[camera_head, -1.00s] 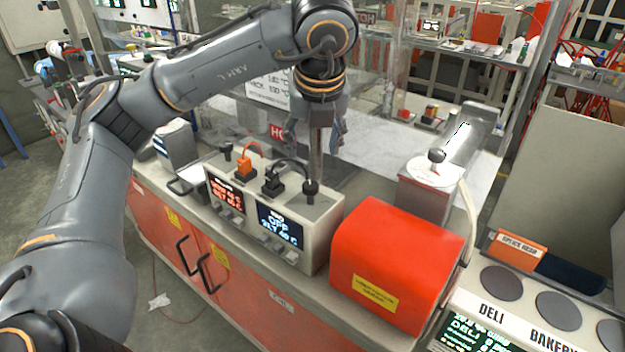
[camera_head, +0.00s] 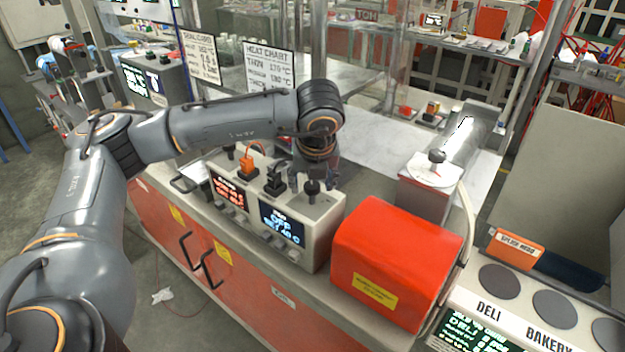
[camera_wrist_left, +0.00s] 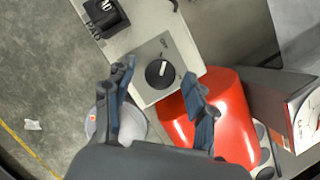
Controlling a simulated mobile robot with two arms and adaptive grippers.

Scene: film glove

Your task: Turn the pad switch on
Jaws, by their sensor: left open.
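The control box (camera_head: 325,222) has a blue-lit display (camera_head: 281,224) reading OFF. A black switch (camera_head: 274,180) stands on its top; in the wrist view this switch (camera_wrist_left: 104,17) is at the upper left, beside PAD lettering. A black round knob (camera_head: 312,188) is at the box's right end; this knob (camera_wrist_left: 160,73) also shows in the wrist view, with a white pointer mark. My left gripper (camera_head: 312,182) is open and points down, its fingers on either side of the knob in the picture. Contact cannot be told. My right gripper is not in view.
An orange switch (camera_head: 248,168) and a red-lit display (camera_head: 230,192) are on the box's left part. A red rounded cover (camera_head: 400,255) stands close to the right of the box. Heat chart signs (camera_head: 268,68) hang behind my arm.

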